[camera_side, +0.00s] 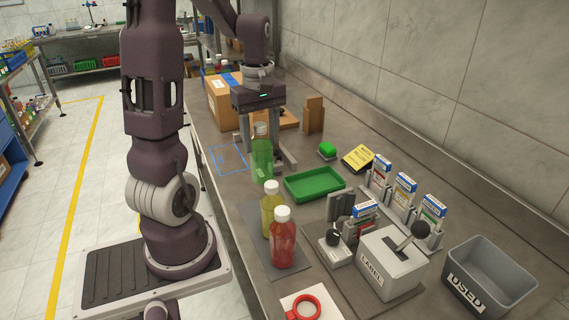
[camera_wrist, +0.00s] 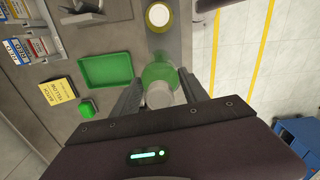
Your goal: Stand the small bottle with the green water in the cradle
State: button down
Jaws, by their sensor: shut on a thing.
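The bottle with the green water (camera_side: 262,165) is upright in the side view, between the fingers of my gripper (camera_side: 264,148). In the wrist view the green bottle (camera_wrist: 158,76) and its pale cap sit between the fingertips of my gripper (camera_wrist: 160,88), which is shut on it. I cannot tell whether its base touches the table. A tan wooden piece with an upright block (camera_side: 314,114) stands behind my gripper; it may be the cradle, and part of it is hidden. A yellow bottle (camera_side: 270,208) and a larger red bottle (camera_side: 283,243) stand on a dark mat (camera_side: 298,266).
A green tray (camera_side: 314,184) lies right of the bottle. A blue-outlined square (camera_side: 229,160) is on the bench to the left. A cardboard box (camera_side: 222,105) stands behind it. A label box (camera_side: 390,265), small cartons (camera_side: 404,190) and a grey bin (camera_side: 490,278) fill the right.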

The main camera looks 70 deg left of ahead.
jog(key=w+d+m, duration=0.5)
jog(key=w+d, duration=1.1)
jog(key=shift+w+d+r, duration=0.15)
jog(key=shift+w+r, duration=0.05)
jog(key=shift+r, duration=0.05)
jog(key=shift+f, duration=0.1)
jog(key=shift+f, duration=1.3)
jog(key=shift+f, duration=2.4)
